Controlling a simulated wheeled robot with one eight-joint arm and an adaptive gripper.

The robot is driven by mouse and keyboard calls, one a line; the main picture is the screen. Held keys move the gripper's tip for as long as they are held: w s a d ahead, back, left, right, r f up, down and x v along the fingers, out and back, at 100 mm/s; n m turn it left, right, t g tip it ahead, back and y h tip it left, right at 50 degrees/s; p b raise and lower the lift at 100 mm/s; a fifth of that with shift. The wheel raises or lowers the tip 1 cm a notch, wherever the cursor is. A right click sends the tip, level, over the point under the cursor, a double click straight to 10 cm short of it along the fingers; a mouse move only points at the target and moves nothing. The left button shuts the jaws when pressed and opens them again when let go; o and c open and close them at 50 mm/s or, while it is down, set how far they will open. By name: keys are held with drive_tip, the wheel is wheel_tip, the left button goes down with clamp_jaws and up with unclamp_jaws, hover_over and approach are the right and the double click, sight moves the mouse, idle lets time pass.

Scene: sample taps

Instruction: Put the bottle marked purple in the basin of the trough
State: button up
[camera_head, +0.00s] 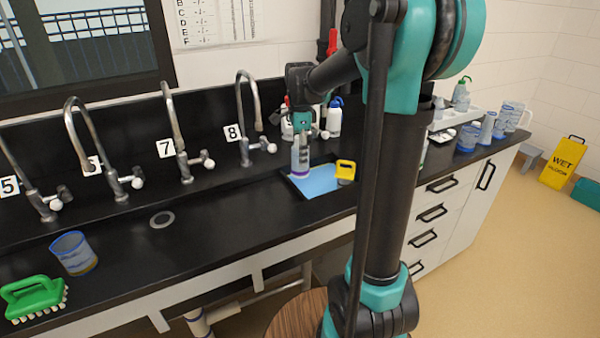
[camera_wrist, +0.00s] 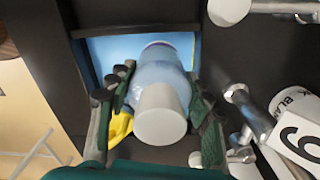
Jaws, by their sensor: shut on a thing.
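My gripper (camera_head: 302,130) is shut on a pale bottle (camera_head: 299,157), which it holds upright with the cap end toward my wrist. I cannot tell whether the bottle's base touches the floor.
A yellow object (camera_head: 345,170) stands at the basin's right edge. Taps numbered 7 (camera_head: 175,135) and 8 (camera_head: 245,120) rise behind the black counter. White bottles (camera_head: 333,118) stand behind the gripper. A blue-rimmed beaker (camera_head: 74,253) and a green brush (camera_head: 34,297) are at left.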

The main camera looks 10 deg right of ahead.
sight(300, 172)
drive_tip(key=shift+f, duration=3.35)
drive_tip(key=o, duration=1.3)
drive_tip(key=shift+f, duration=0.1)
drive_tip(key=shift+o, duration=0.2)
wheel_tip(300, 172, up, 12)
drive_tip(key=shift+r, duration=0.15)
